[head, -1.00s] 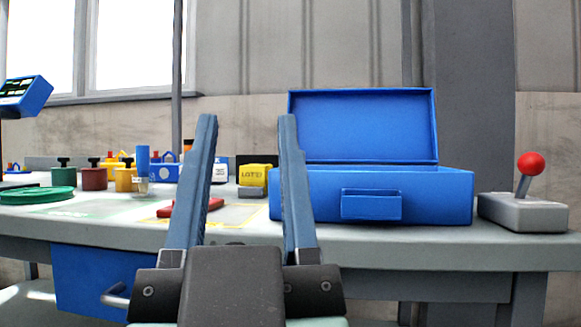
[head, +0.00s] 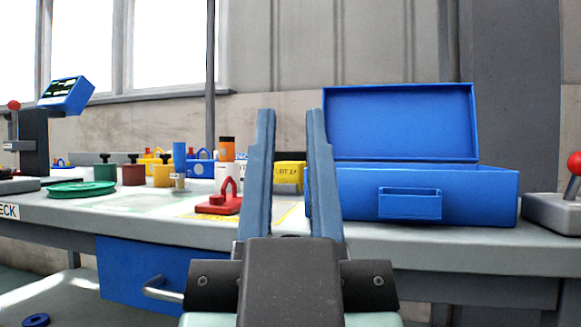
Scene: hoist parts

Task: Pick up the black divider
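My gripper (head: 293,112) rises in the foreground with its two blue-grey fingers apart and nothing held between them. I cannot clearly make out the black divider in the current head view. Behind the gap between the fingers sits a yellow block with a lot label (head: 289,173) on the bench. The fingers hide parts of the bench around that block.
An open blue case (head: 360,190) stands right of the fingers on the grey bench (head: 460,239). A red padlock-shaped part (head: 222,204) lies left of them. Several coloured pots, a green disc (head: 82,188) and a blue monitor (head: 67,95) stand further left. A grey joystick box (head: 553,213) is far right.

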